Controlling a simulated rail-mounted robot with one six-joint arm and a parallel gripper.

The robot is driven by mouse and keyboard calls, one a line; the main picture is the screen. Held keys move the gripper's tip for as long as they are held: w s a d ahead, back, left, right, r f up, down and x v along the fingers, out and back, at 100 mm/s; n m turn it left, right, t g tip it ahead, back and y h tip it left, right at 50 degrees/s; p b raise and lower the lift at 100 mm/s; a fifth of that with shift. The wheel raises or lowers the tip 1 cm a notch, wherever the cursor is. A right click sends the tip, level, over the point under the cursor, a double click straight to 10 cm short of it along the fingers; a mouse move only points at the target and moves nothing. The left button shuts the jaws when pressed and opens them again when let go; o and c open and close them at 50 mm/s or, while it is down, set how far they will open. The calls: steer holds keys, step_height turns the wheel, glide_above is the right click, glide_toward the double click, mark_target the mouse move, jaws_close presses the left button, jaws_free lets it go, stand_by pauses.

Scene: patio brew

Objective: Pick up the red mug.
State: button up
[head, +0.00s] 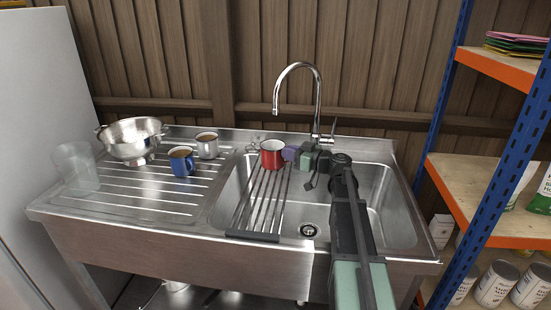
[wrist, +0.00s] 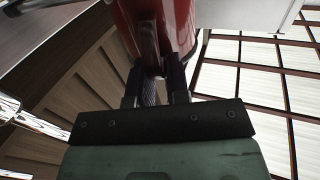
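The red mug (head: 272,153), with a white inside and a dark rim, is upright at the far end of the drying rack (head: 262,205) over the sink. I cannot tell if it touches the rack. My gripper (head: 293,158) reaches it from the right. In the wrist view, the mug (wrist: 182,25) is just ahead, and the two dark fingers (wrist: 155,88) stand close together on either side of its handle (wrist: 147,48). They look shut on it, with a narrow gap between them. The handle is hidden in the head view.
A blue mug (head: 182,162), a grey mug (head: 207,145), a colander (head: 132,139) and a clear glass (head: 76,166) stand on the drainboard at left. The tap (head: 317,95) rises close behind my gripper. A shelf (head: 490,205) stands at right.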

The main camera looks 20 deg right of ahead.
jaws_close()
steer(key=shift+r, duration=0.1)
step_height(320, 180, up, 10)
steer(key=p, duration=1)
